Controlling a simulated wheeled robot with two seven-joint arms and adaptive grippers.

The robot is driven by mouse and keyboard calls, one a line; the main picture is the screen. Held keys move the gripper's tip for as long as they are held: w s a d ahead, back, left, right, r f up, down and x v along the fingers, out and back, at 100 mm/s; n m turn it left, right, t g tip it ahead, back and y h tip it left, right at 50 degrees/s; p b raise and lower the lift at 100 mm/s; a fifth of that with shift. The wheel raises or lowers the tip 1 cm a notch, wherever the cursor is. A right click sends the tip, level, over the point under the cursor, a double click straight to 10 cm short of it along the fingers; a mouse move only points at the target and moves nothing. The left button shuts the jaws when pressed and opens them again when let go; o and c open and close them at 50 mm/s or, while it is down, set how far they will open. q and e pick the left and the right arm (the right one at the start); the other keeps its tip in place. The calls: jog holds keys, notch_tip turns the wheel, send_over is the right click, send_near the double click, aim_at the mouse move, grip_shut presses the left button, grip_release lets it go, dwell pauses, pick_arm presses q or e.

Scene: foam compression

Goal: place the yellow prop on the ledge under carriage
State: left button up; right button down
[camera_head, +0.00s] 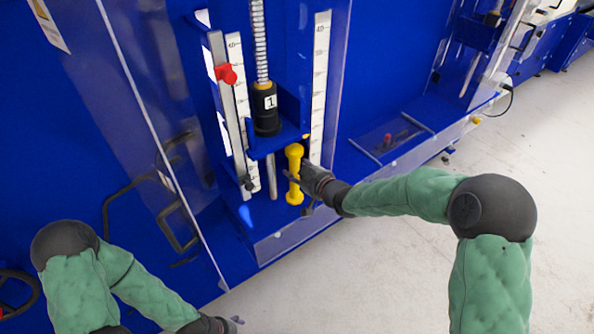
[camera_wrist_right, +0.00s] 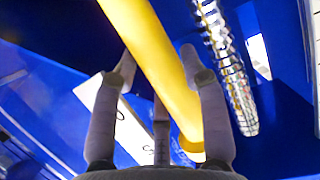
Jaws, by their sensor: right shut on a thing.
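The yellow prop (camera_head: 294,172) is a dumbbell-shaped bar standing roughly upright just below the blue carriage (camera_head: 279,139), at its right side. My right gripper (camera_head: 293,178) is shut on its middle, reaching in from the right. In the right wrist view, the prop (camera_wrist_right: 158,60) runs diagonally between the fingers of my right gripper (camera_wrist_right: 158,72). The ledge (camera_head: 268,221) is the blue base under the carriage. I cannot tell whether the prop's lower end touches it. My left gripper (camera_head: 226,323) is at the bottom edge, far from the prop, its fingers too small to read.
A black cylinder marked 1 (camera_head: 265,108) sits on the carriage under a metal spring (camera_head: 260,40). Scales stand on both sides, with a red clamp (camera_head: 227,74) on the left rail. Clear panels flank the bay. Pale floor (camera_head: 400,265) is open at right.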

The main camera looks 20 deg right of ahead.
jog(key=c, duration=0.9)
grip_release()
jog(key=shift+f, duration=0.1)
jog(key=shift+c, duration=0.2)
jog(key=p+v, duration=0.4)
jog(key=v, duration=0.8)
notch_tip(320, 180, down, 12)
jog(key=s+a+m+g, duration=0.2)
jog(key=a+m+g, duration=0.1)
jog(key=s+a+f+m+g, duration=0.1)
jog(key=s+a+f+g, duration=0.3)
jog(key=s+f, duration=0.5)
jog(key=s+a+f+m+g, duration=0.2)
jog(key=s+a+f+g, duration=0.2)
jog(key=s+f, duration=0.6)
notch_tip(320, 180, down, 3)
jog(key=shift+a+r+g+h, duration=0.1)
jog(key=shift+a+g+h, duration=0.25)
jog(key=shift+g, duration=0.55)
